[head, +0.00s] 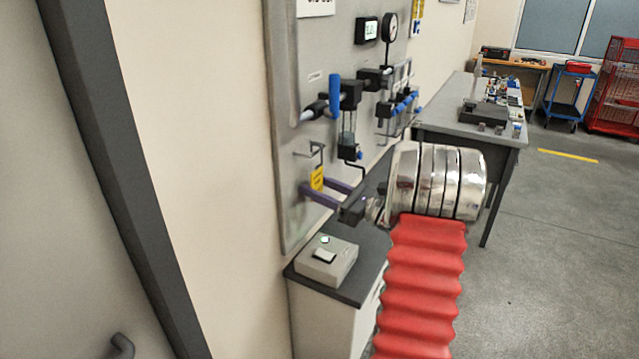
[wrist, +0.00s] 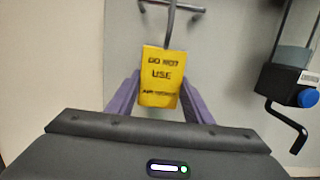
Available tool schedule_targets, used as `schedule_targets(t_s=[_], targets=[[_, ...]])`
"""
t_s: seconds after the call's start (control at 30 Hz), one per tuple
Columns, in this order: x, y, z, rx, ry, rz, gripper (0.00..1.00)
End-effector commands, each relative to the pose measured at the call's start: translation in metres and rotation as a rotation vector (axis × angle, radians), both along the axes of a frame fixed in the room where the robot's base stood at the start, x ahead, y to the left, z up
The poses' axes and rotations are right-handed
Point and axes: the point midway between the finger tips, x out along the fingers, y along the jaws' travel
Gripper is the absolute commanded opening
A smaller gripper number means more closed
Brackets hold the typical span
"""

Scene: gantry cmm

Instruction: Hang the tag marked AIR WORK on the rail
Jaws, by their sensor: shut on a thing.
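The yellow tag (wrist: 161,78) shows upright in the wrist view, with DO NOT USE and a blurred last line that looks like AIR WORK. My gripper (wrist: 160,92) has its purple fingers on either side of the tag and is shut on it. In the head view the tag (head: 317,179) is small, between the fingers of my gripper (head: 315,190). A grey rail (head: 308,153) stands out from the wall panel just above it. The rail (wrist: 185,6) also shows at the wrist view's top edge. A grey strip rises from the tag to the rail; I cannot tell whether it hangs there.
A valve with a blue lever (head: 335,95) and a black bent handle (wrist: 290,130) are on the panel to the right. A grey box (head: 326,262) sits on the cabinet below. A long workbench (head: 465,125) stands beyond.

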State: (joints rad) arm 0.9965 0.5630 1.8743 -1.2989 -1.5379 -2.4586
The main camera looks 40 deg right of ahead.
Motion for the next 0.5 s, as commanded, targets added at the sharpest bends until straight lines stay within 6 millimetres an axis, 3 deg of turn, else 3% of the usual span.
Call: schedule_targets(t_s=[0.47,0.5], targets=[[-0.0005,-0.0004,-0.0055,0.000,0.000,-0.001,0.32],[-0.0005,-0.0004,-0.0054,0.000,0.000,-0.001,0.48]])
